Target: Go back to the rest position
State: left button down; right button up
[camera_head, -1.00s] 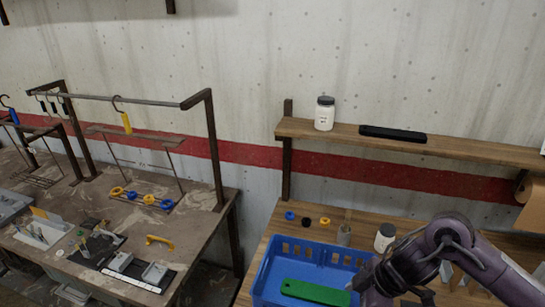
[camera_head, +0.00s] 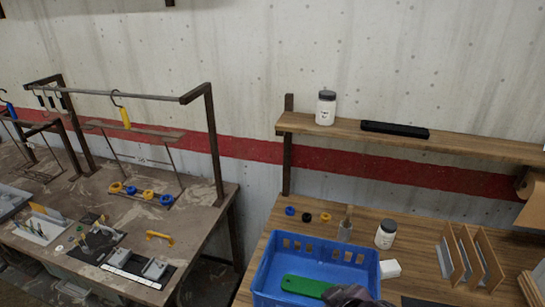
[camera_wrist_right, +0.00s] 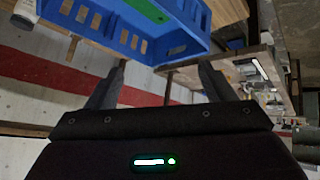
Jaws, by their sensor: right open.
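My right gripper (camera_wrist_right: 160,78) shows in the right wrist view with its two fingers apart and nothing between them. The blue basket (camera_wrist_right: 200,42) is beyond the fingers there. In the head view only a dark piece of my right arm shows at the bottom edge, in front of the blue basket (camera_head: 262,270). A green flat item (camera_head: 303,286) lies in the basket, partly hidden by my arm. My left gripper is in neither view.
A white jar (camera_head: 386,235), a white block (camera_head: 390,268) and a wooden rack (camera_head: 470,255) stand on the right table. A shelf (camera_head: 470,147) above holds another jar (camera_head: 326,108) and a black case (camera_head: 395,130). The left bench (camera_head: 215,205) carries a hanging rail (camera_head: 150,97).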

jog(key=s+d+f+m+g+h, duration=0.2)
jog(key=s+d+f+m+g, duration=0.25)
jog(key=s+d, duration=0.5)
notch_tip(320, 180, down, 35)
jog(key=s+a+g+b, duration=0.1)
jog(key=s+b, duration=0.2)
jog(key=b, duration=0.4)
jog(key=s+d+f+b, duration=0.1)
jog(key=s+f+b, duration=0.2)
jog(key=s+f, duration=0.7)
jog(key=s+d+f+g+b, duration=0.1)
jog(key=s+d+f+b, duration=0.1)
jog(key=s+f, duration=0.8)
notch_tip(320, 180, down, 6)
jog(key=shift+d+f+b, duration=0.1)
jog(key=shift+d+b, duration=0.1)
jog(key=shift+b, duration=0.5)
jog(key=shift+g, duration=0.25)
